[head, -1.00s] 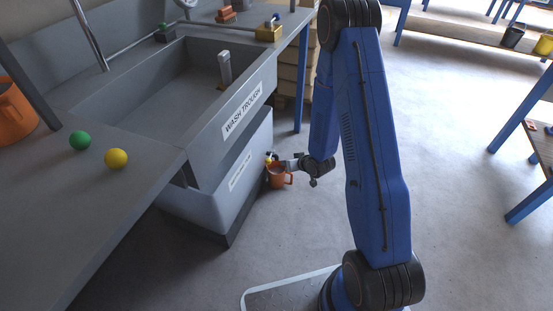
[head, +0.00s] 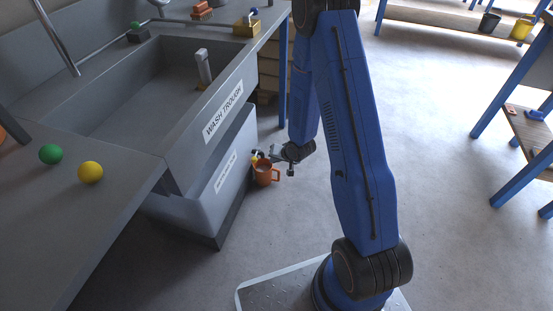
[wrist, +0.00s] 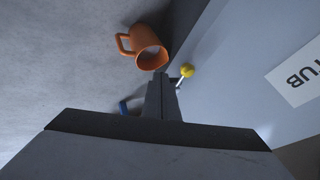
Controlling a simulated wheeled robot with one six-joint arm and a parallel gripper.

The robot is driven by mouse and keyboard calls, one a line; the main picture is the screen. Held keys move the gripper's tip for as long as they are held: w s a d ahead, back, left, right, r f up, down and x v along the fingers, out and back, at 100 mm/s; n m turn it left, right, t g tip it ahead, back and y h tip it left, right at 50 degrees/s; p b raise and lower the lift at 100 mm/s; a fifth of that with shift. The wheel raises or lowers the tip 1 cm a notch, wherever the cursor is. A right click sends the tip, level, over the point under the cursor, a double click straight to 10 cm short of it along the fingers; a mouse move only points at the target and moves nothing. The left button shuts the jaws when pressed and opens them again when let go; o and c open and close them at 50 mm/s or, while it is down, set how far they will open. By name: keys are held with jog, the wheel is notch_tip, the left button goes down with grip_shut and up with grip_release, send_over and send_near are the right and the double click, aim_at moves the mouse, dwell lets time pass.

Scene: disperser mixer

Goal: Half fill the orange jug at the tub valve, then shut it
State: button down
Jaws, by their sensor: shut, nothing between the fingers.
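The orange jug (head: 265,176) is low beside the grey tub (head: 205,200), under its small valve. In the wrist view the jug (wrist: 147,48) shows its mouth and its handle to the left. I cannot tell how much water is in it. The valve lever's yellow knob (wrist: 187,71) is close to the right of my fingertips. My gripper (head: 272,154) is shut and empty, just above the jug and beside the valve. In the wrist view its closed fingers (wrist: 162,88) point toward the jug. Whether they touch the lever is unclear.
The wash trough (head: 185,130) overhangs the tub. A green ball (head: 51,154) and a yellow ball (head: 90,172) rest on the counter. Another orange object (head: 12,128) is cut off at the left edge. A blue piece (wrist: 125,105) shows beside my fingers.

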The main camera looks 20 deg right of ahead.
jog(key=w+a+f, duration=0.4)
jog(key=shift+w+a, duration=0.25)
jog(key=shift+w, duration=0.1)
dwell(0.3)
